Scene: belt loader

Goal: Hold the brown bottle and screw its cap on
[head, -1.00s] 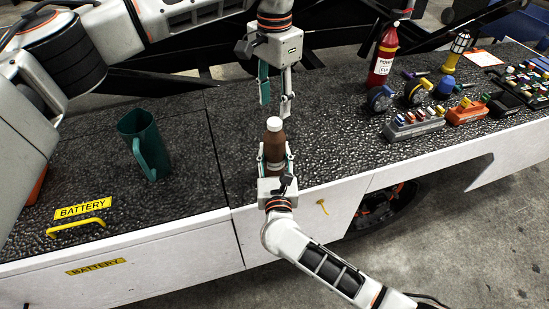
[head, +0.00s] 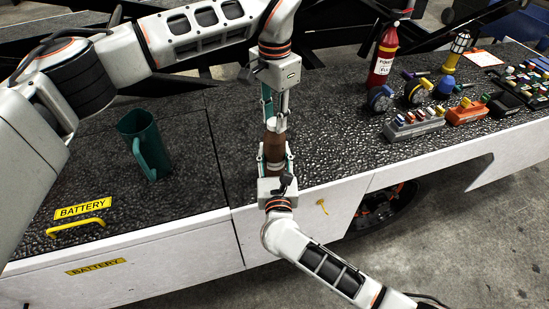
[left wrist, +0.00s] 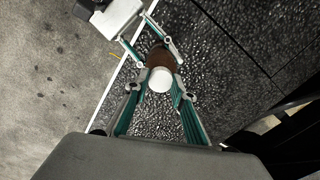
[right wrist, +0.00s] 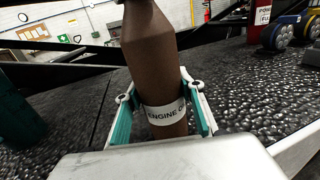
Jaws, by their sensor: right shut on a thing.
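The brown bottle (head: 274,146) stands upright near the front edge of the deck. Its white cap (left wrist: 160,79) sits on top. My right gripper (head: 275,166) is shut on the bottle's lower body from the front; its fingers lie on both sides of the white label (right wrist: 166,114) in the right wrist view. My left gripper (head: 275,116) points straight down over the bottle. Its fingers are open on either side of the cap; whether they touch it I cannot tell. The bottle's base is hidden.
A green mug (head: 145,146) stands to the left. A red extinguisher-like bottle (head: 384,55), a grey block with coloured parts (head: 414,125) and an orange one (head: 466,111) stand to the right. A yellow handle (head: 76,227) is at the front left. The deck around the bottle is clear.

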